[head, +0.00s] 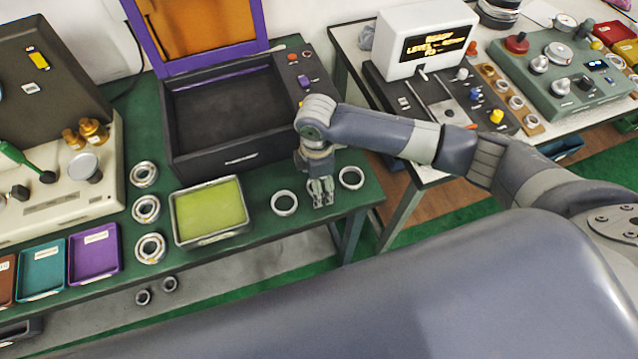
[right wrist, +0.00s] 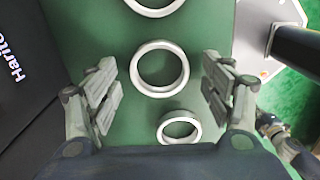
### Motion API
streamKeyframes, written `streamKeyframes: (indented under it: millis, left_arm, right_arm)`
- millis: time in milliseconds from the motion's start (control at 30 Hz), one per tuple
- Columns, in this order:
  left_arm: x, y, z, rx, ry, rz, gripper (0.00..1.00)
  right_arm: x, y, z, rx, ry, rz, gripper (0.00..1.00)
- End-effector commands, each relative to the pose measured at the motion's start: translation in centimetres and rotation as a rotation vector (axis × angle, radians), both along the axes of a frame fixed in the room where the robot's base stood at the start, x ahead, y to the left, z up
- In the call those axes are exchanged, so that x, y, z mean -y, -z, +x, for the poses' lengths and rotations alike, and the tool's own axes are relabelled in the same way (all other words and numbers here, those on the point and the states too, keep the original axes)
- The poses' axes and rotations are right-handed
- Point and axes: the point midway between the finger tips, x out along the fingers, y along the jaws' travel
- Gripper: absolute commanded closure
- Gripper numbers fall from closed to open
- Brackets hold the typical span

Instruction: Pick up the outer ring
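In the right wrist view, a pale metal ring (right wrist: 136,72), apparently the outer ring, lies flat on the green table (right wrist: 205,22). My right gripper (right wrist: 160,80) is open above it, one finger on each side, apart from it. A smaller ring (right wrist: 163,131) lies below it and another ring (right wrist: 153,12) is cut off at the top. In the head view, my right gripper (head: 321,192) points down between a ring (head: 275,204) on its left and a ring (head: 342,180) on its right. My left gripper is not in view.
A black open box (head: 240,156) stands behind the gripper. A tray with a yellow-green pad (head: 210,210) and several bearings (head: 146,209) are to the left. The table's front edge is close. A second table (head: 425,172) with devices stands to the right.

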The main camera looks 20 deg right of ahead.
Motion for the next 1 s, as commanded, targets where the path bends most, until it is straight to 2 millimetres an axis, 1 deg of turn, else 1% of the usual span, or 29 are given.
streamKeyframes:
  millis: [33, 67, 100, 167, 200, 233, 533, 667, 767, 867, 900, 933, 1000]
  left_arm:
    - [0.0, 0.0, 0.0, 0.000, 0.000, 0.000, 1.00]
    - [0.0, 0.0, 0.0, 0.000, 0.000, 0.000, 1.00]
    - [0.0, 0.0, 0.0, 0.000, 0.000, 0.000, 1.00]
    - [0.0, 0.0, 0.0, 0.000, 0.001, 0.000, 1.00]
    - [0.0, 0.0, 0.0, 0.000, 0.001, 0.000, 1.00]
    - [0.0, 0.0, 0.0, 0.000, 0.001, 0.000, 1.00]
    - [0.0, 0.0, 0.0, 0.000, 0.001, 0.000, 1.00]
    - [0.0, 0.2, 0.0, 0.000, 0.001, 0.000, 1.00]
    - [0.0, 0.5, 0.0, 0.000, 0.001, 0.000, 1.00]
    - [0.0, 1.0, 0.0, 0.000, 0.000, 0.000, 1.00]
    - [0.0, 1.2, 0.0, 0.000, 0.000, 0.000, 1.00]
    - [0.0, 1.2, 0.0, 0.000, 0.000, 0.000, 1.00]
    - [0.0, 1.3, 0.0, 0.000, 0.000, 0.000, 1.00]
  right_arm:
    - [0.0, 0.0, 0.0, 0.000, 0.000, 0.000, 0.35]
    - [0.0, 0.0, 0.0, 0.000, 0.000, 0.000, 0.42]
    - [0.0, 0.0, 0.0, 0.000, 0.000, 0.000, 0.51]
    - [0.0, 0.0, 0.0, 0.000, 0.000, 0.000, 0.64]
    - [0.0, 0.0, 0.0, 0.000, 0.000, 0.000, 0.73]
    - [0.0, 0.0, 0.0, 0.000, 0.000, 0.000, 0.75]
    - [0.0, -0.1, 0.0, 0.000, 0.000, 0.000, 0.76]
    - [0.0, -0.5, 0.1, 0.002, 0.000, 0.002, 0.76]
    - [0.0, -1.4, 0.1, 0.003, 0.000, 0.001, 0.76]
    - [-0.1, -2.9, 0.2, 0.005, 0.000, 0.003, 0.76]
    - [-0.1, -3.8, 0.2, 0.006, -0.001, 0.003, 0.76]
    - [0.0, -3.5, -0.8, -0.001, -0.003, 0.001, 0.76]
    - [0.2, -3.5, -2.2, -0.003, -0.003, 0.000, 0.76]
